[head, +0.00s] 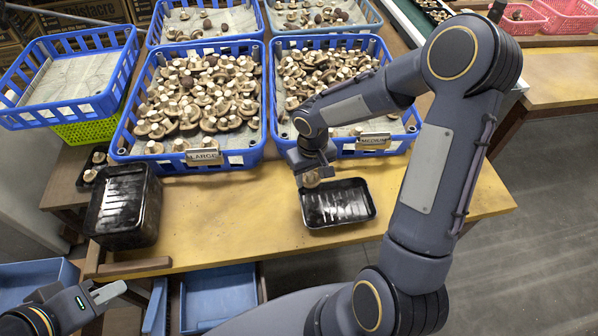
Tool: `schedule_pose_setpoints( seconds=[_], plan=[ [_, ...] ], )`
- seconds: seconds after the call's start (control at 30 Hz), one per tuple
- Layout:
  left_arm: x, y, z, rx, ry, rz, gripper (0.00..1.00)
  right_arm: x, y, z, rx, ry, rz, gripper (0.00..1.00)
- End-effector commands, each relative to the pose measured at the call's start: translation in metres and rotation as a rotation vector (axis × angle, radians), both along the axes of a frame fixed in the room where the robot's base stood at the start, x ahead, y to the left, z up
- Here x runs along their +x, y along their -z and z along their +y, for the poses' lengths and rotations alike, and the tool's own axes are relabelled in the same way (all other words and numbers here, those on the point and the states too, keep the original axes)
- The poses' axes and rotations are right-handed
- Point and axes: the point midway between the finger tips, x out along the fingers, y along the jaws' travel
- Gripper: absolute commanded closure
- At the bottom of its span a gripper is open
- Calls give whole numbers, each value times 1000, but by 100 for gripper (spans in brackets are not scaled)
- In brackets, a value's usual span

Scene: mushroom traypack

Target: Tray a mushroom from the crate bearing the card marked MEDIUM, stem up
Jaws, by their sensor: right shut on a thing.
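My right gripper (310,172) is shut on a mushroom (312,181), above the left back part of an empty black tray (370,212). The gripper hides much of the mushroom, so I cannot tell which way its stem points. The blue crate at the right (346,149) holds many mushrooms and bears a card marked MEDIUM (373,142). My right arm covers part of this crate. The blue crate to its left (128,139) bears a card marked LARGE (203,157). My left gripper (108,291) is low at the left, away from the crates; its opening is unclear.
A stack of black trays (124,212) stands on the left of the wooden table (237,215). More blue crates of mushrooms stand behind. An empty-looking blue crate (20,75) is at the far left. Table between stack and tray is clear. Blue bins (220,295) sit below.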

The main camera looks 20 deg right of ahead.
Motion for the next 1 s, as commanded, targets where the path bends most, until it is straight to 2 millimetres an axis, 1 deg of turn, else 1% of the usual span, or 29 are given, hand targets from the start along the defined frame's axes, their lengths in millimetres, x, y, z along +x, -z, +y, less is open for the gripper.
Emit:
schedule_pose_setpoints(
  seconds=[0.03,0.13,0.37,0.57,0.8,1.0],
  plan=[
    [0,5,0,0,0,0,73,-5,3,-5,1,0,-2,63],
    [0,7,0,0,0,0,73,-12,3,-12,2,-4,-2,63],
    [0,13,0,0,0,0,73,-16,10,-15,6,-9,-1,63],
    [0,26,0,0,0,0,73,-16,27,-15,5,-9,-1,63],
    [0,46,0,0,0,0,73,-16,55,-15,5,-9,0,63],
    [0,57,0,0,0,0,73,-15,71,-15,6,-8,-2,63]
  ],
)
